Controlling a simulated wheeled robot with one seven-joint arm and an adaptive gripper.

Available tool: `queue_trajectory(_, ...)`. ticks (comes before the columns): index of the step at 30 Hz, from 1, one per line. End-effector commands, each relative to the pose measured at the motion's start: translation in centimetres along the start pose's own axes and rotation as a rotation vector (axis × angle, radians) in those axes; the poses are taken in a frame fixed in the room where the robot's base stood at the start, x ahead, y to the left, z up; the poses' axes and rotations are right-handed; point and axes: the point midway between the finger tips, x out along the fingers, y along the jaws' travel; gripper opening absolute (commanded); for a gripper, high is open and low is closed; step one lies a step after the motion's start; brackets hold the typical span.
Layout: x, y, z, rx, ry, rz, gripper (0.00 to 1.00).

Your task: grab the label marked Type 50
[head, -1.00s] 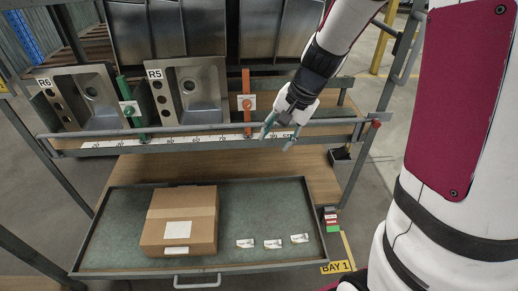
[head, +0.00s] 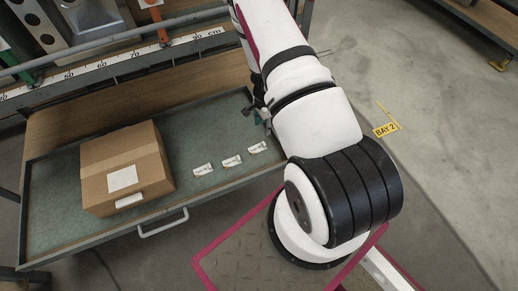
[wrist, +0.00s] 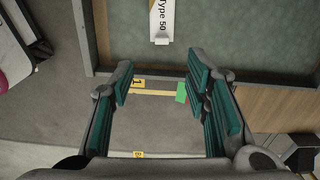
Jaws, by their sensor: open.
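In the head view three small white labels lie in a slanting row: a left one (head: 203,169), a middle one (head: 231,160) and a right one (head: 257,147). Their print is too small to read there. My gripper (head: 260,114) is partly hidden by my arm, beyond the right label near the tray's right side.
A cardboard box (head: 125,165) stands on the tray (head: 55,225), left of the labels. The tray has a raised rim and a front handle (head: 163,226). A rail with a centimetre scale (head: 110,62) runs behind it. Bare tray surface lies behind the labels.

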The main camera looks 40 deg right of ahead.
Motion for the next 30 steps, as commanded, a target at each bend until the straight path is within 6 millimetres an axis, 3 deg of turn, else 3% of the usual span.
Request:
queue_trajectory(12,7.2,0.0,0.1,0.001,-0.002,0.002,0.43)
queue_trajectory(22,9.2,-0.1,0.0,-0.002,-0.001,0.001,0.43)
queue_trajectory(30,13.0,-0.2,-0.1,-0.001,-0.001,0.003,0.43)
